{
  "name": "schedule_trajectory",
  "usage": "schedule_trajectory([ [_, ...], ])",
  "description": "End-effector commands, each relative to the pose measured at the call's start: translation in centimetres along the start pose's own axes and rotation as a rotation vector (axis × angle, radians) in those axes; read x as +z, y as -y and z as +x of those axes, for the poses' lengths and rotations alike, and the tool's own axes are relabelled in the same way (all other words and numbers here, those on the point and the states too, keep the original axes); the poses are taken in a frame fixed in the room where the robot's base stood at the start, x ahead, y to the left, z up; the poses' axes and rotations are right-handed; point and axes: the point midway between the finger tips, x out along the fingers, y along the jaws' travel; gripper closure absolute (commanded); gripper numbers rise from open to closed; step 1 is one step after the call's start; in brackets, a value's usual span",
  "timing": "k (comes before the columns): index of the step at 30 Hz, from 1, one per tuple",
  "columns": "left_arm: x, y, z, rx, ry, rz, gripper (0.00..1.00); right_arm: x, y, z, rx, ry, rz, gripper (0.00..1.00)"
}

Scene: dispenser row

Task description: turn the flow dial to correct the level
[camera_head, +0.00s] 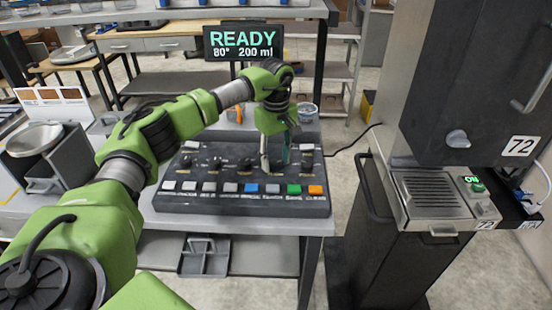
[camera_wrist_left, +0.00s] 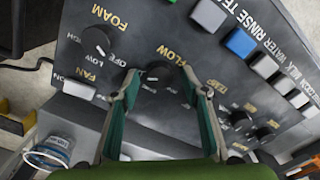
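The flow dial (camera_wrist_left: 153,79) is a small black knob with a light pointer mark, under the yellow word FLOW on the dark control panel (camera_head: 190,202). My left gripper (camera_head: 270,166) is over the panel's right part and hides the flow dial in the head view. In the left wrist view, the two green-and-grey fingers (camera_wrist_left: 158,76) stand apart on either side of the dial. Gaps seem to show between fingertips and knob; contact is unclear. A display (camera_head: 243,42) behind the panel reads READY, 80°, 200 ml. My right gripper is in neither view.
The foam dial (camera_wrist_left: 97,41) and temp dials (camera_wrist_left: 240,118) sit close on either side. A row of coloured buttons (camera_head: 251,188) runs along the panel's front. A clear cup (camera_head: 307,112) stands behind the panel. A dark machine (camera_head: 470,75) stands at right.

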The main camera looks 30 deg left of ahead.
Motion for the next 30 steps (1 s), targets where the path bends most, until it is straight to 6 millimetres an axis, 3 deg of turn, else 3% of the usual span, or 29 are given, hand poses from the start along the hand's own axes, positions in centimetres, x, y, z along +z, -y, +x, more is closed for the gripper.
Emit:
schedule_trajectory([
  [10, 0.0, 0.0, -0.8, 0.001, 0.0, -0.001, 0.59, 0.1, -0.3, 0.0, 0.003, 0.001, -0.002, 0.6],
  [24, 0.0, -0.1, -9.8, 0.002, 0.0, -0.001, 0.59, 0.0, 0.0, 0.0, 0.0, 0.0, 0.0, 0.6],
  [30, 0.0, 0.0, -11.8, 0.0, 0.0, -0.001, 0.59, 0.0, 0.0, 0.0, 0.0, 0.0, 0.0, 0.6],
])
